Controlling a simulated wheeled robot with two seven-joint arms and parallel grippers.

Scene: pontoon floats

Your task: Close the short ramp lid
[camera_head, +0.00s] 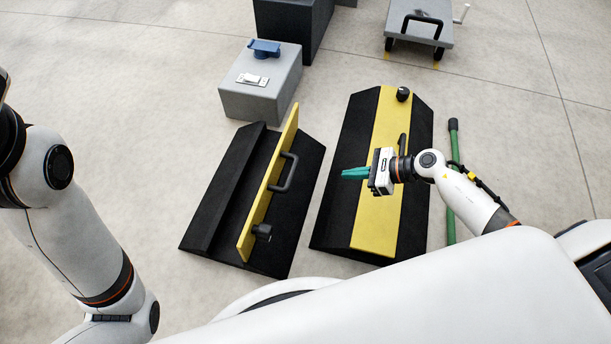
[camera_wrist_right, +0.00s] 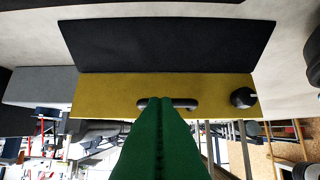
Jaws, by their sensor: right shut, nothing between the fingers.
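The short ramp (camera_head: 222,205) is the black wedge-sided one on the left in the head view. Its yellow lid (camera_head: 262,195) stands open on edge, roughly upright, with a black handle (camera_head: 288,172) and a black knob (camera_head: 262,232) on its right face. My right gripper (camera_head: 343,173) has green fingers, shut and empty, pointing left toward the lid, apart from it and above the longer ramp. In the right wrist view, the shut fingers (camera_wrist_right: 160,100) overlap the yellow lid (camera_wrist_right: 105,92) near its handle (camera_wrist_right: 188,103). My left gripper is out of view.
The longer ramp (camera_head: 332,200) lies on the right, its yellow lid (camera_head: 375,228) flat. A grey box (camera_head: 262,98) with a blue item stands behind the short ramp. A green pole (camera_head: 452,150) lies right of the longer ramp. A wheeled cart (camera_head: 425,30) stands behind. Floor is clear at left.

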